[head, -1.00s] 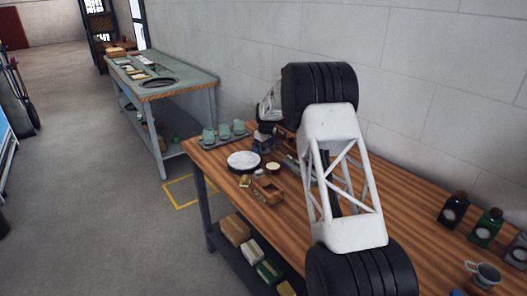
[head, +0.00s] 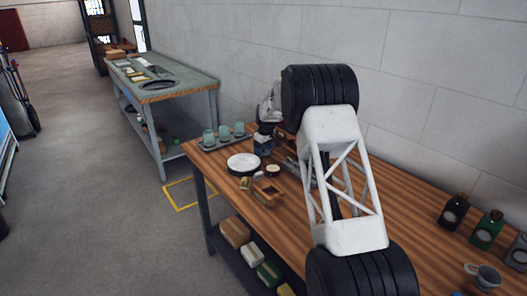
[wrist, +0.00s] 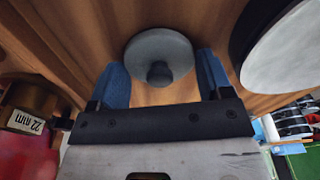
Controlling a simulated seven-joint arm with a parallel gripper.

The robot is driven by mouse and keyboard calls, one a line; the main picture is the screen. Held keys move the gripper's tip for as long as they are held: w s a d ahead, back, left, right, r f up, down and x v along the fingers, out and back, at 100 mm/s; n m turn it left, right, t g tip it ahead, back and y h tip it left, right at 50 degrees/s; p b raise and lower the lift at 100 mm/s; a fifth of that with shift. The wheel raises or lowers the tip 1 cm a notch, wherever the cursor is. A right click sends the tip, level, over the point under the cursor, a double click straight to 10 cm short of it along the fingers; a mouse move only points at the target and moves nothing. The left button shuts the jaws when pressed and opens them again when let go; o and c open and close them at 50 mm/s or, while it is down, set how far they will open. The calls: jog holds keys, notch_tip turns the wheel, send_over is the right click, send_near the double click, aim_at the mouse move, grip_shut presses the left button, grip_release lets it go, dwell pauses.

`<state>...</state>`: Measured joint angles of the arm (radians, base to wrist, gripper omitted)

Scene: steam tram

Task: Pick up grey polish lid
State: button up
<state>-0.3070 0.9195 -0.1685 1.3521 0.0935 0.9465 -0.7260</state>
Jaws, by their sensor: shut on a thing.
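The grey polish lid (wrist: 159,57) is a round disc with a small darker knob in its middle. In the wrist view it sits between the two blue fingertips of my gripper (wrist: 160,75), which is shut on it. A wooden surface shows behind the lid. In the head view my gripper (head: 263,143) is small and partly behind my arm, at the far end of the wooden workbench (head: 405,205). I cannot make out the lid there.
A white-topped round thing with a dark rim (head: 243,162) lies near my gripper; it also shows in the wrist view (wrist: 285,50). Bottles (head: 486,227) and a mug (head: 482,275) stand at right.

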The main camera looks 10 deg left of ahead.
notch_tip(320, 180, up, 10)
jog(key=shift+f, duration=0.15)
dwell(0.4)
dwell(0.6)
send_over(272, 168)
jog(key=shift+s+d+f, duration=0.1)
jog(key=shift+d+f, duration=0.1)
jog(key=shift+f, duration=0.05)
dwell(0.5)
jog(key=shift+f, duration=0.15)
dwell(0.3)
jog(key=shift+f, duration=3)
jog(key=shift+f, duration=0.2)
dwell(1.0)
jog(key=o, duration=0.9)
